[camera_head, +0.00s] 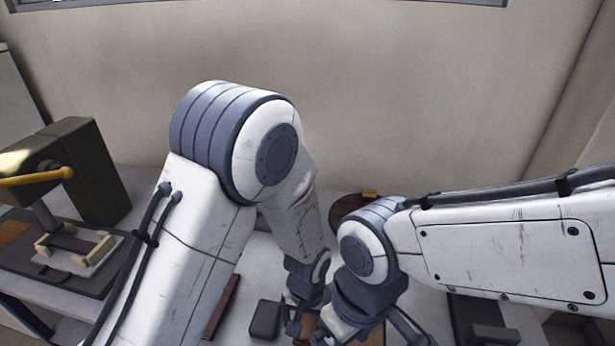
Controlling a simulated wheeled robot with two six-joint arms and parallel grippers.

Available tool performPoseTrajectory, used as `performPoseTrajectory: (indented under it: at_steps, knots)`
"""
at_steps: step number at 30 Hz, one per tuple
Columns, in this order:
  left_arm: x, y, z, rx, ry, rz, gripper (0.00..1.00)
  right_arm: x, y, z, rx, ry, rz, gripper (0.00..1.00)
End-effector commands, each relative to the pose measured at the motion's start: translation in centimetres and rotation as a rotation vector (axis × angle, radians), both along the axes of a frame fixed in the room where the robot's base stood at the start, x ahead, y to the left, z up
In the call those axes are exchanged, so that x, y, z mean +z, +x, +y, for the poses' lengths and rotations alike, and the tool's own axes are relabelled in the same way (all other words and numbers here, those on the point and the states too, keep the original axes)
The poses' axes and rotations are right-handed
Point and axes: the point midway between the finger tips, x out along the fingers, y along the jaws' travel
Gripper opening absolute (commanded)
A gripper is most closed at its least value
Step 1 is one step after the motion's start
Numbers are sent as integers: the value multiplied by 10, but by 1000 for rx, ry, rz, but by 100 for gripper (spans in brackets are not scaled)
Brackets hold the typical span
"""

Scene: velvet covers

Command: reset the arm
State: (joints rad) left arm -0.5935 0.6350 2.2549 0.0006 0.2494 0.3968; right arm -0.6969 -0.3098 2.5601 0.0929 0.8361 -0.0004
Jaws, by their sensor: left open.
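My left arm rises from the lower left, bends at a large elbow and drops to my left gripper (302,326) at the bottom edge, low over the white table. Its jaws are open, and a small brown patch shows by them; I cannot tell what it is. My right arm comes in from the right, and its wrist hangs just right of the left gripper. My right gripper (405,328) is partly cut off by the bottom edge, and its jaw state does not show.
A dark green machine (85,170) with a yellow handle (35,177) stands on the left. A dark grey block (265,320) and a brown strip (222,308) lie near the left gripper. A brown round thing (345,206) is partly hidden behind my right arm. A beige wall (400,90) closes the back.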

Motion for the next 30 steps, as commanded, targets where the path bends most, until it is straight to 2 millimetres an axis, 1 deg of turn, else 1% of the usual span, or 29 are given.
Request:
performPoseTrajectory:
  at_steps: [3,7,19,23,26,30]
  knots:
    - [11,0,0,0,0,-1,100,-1,0,0,0,0,0,100]
    - [20,0,0,0,0,1,100,-2,0,0,0,0,0,100]
    - [21,-1,1,0,2,3,100,-2,0,0,0,0,0,100]
    - [15,-1,1,0,3,5,100,-1,0,0,0,0,0,100]
    - [5,-2,1,0,4,5,100,0,0,0,0,0,0,100]
    - [-14,-2,1,0,4,6,100,1,0,0,0,0,0,100]
